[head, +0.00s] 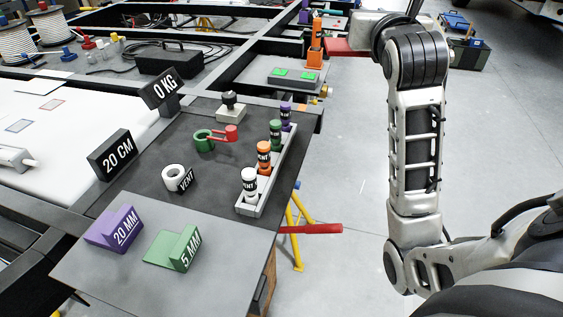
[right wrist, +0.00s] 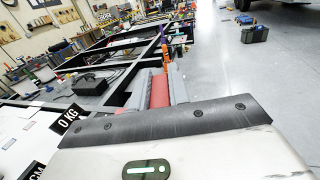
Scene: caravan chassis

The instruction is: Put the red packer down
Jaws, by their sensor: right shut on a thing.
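The red packer (head: 347,47) is a flat red bar at the top of the head view. My right gripper (right wrist: 158,82) is shut on it, and the packer (right wrist: 160,92) shows between its two grey fingers in the right wrist view. In the head view the packer's left end is close to an upright orange post (head: 315,45) on the chassis; I cannot tell whether they touch. A purple 20 MM packer (head: 116,228) and a green 5 MM packer (head: 177,246) sit on a grey board (head: 130,267) at lower left. My left gripper is out of view.
A grey block with two green pads (head: 297,78) lies on the chassis below the packer. A tray (head: 248,211) holds several coloured vent bottles. A 0 KG sign (head: 161,89) and a 20 CM sign (head: 113,154) stand left. Open floor lies right.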

